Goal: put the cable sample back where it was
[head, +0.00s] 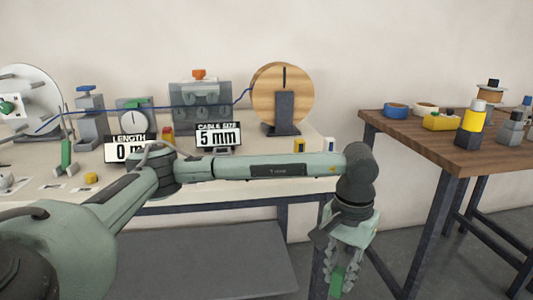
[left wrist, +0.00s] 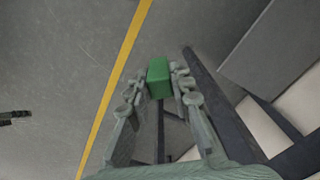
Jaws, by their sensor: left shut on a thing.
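My left gripper (head: 338,285) hangs pointing down in front of the bench's right end, beyond its front edge. It is shut on a small green block (left wrist: 158,78), which sits between the two fingertips in the left wrist view. The green block also shows between the fingers in the head view (head: 337,278). I cannot tell whether it is the cable sample. A blue cable (head: 180,107) runs across the bench to a wooden spool (head: 268,95) on a dark stand.
The white bench (head: 270,170) holds a "5 mm" display (head: 218,138), a "LENGTH" display (head: 124,150) and several devices.

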